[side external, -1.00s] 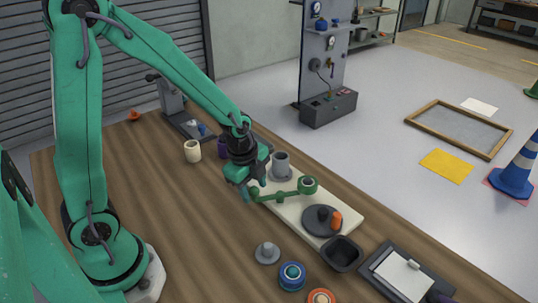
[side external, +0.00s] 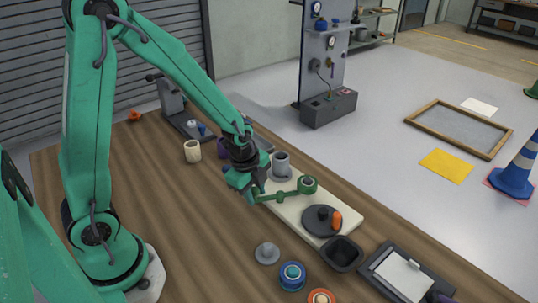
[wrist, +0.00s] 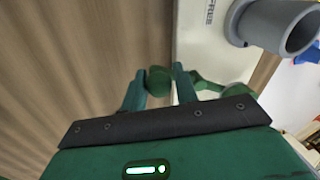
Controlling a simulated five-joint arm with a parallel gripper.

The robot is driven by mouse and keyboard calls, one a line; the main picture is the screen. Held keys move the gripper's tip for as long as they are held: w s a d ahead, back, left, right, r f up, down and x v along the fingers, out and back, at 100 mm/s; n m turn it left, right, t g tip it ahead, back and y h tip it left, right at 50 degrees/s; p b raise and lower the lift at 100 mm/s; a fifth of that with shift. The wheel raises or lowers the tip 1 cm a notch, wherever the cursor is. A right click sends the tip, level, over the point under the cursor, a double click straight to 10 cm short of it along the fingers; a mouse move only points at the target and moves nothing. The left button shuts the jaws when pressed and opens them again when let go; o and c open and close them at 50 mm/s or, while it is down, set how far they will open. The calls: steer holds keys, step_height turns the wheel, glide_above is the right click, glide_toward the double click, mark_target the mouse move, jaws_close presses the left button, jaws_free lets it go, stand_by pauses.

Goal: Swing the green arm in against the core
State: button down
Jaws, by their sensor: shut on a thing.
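The green arm (side external: 284,195) lies over the cream base plate (side external: 350,221), its round pivot (side external: 308,185) at the right end. A grey upright core (side external: 281,162) on a round flange stands on the plate behind the arm; a gap shows between them. My gripper (side external: 252,194) is at the arm's left end, by the plate's edge. In the wrist view its two fingers (wrist: 160,84) are shut on a green post (wrist: 158,80) of the arm. The core (wrist: 280,25) also shows there at upper right, apart from the fingers.
A dark disc (side external: 316,224) with an orange piece (side external: 337,219) sits on the plate. A dark cup (side external: 342,254), a grey knob (side external: 267,253) and a blue roller (side external: 292,276) stand in front.

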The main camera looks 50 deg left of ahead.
steer(key=shift+s+d, duration=0.1)
steer(key=shift+s+d+f+n, duration=0.15)
steer(key=shift+d+n, duration=0.3)
steer(key=shift+n, duration=0.25)
steer(key=c, duration=1.2)
jaws_free()
steer(key=shift+o, duration=0.2)
steer(key=shift+r, duration=0.3)
steer(key=shift+a+r, duration=0.1)
steer(key=shift+r, duration=0.1)
step_height(320, 180, up, 7)
steer(key=s, duration=0.1)
steer(key=shift+s, duration=0.2)
